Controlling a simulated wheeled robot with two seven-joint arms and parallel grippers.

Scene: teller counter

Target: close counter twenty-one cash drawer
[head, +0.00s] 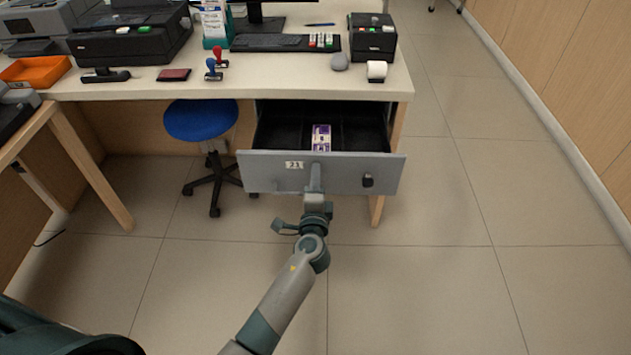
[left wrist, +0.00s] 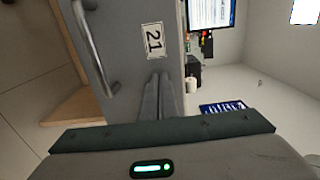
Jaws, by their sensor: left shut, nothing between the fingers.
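The counter twenty-one cash drawer (head: 265,172) stands pulled out under the counter, its grey front bearing a "21" label (head: 294,165). Purple banknotes (head: 321,138) lie in its dark inside. My left gripper (head: 315,168) is shut and empty, its fingertips at the drawer front just right of the label. In the left wrist view the shut fingers (left wrist: 158,95) are close to the grey drawer front (left wrist: 125,60), by the label (left wrist: 154,41). I cannot tell if they touch it. A metal bar handle (left wrist: 93,50) shows there. My right gripper is not in view.
A blue stool (head: 201,119) stands left of the drawer. A side desk leg (head: 95,175) is further left. The floor to the right is clear.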

